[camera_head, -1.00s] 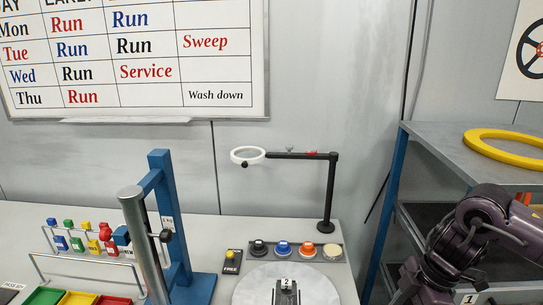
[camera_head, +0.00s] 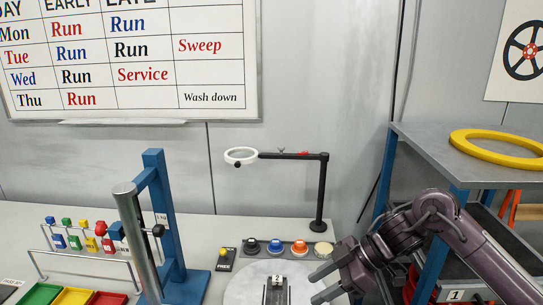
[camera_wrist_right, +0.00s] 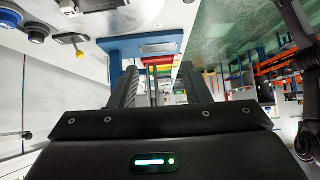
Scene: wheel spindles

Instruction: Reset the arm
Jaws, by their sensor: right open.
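My right arm (camera_head: 462,232) is purple-grey and comes in from the right edge of the head view, bent at the elbow. My right gripper (camera_head: 316,285) is open and empty, with its two dark fingers pointing left over the right side of the round grey plate. In the right wrist view the two black fingers (camera_wrist_right: 159,88) stand apart with nothing between them. My left arm and left gripper are not in view.
A round plate (camera_head: 243,289) marked 2 lies on the bench. Behind it are coloured knobs (camera_head: 274,246) and a ring lamp (camera_head: 241,155) on a black post. A blue stand (camera_head: 156,190) is left. A shelf (camera_head: 425,148) with a yellow ring (camera_head: 500,148) is right.

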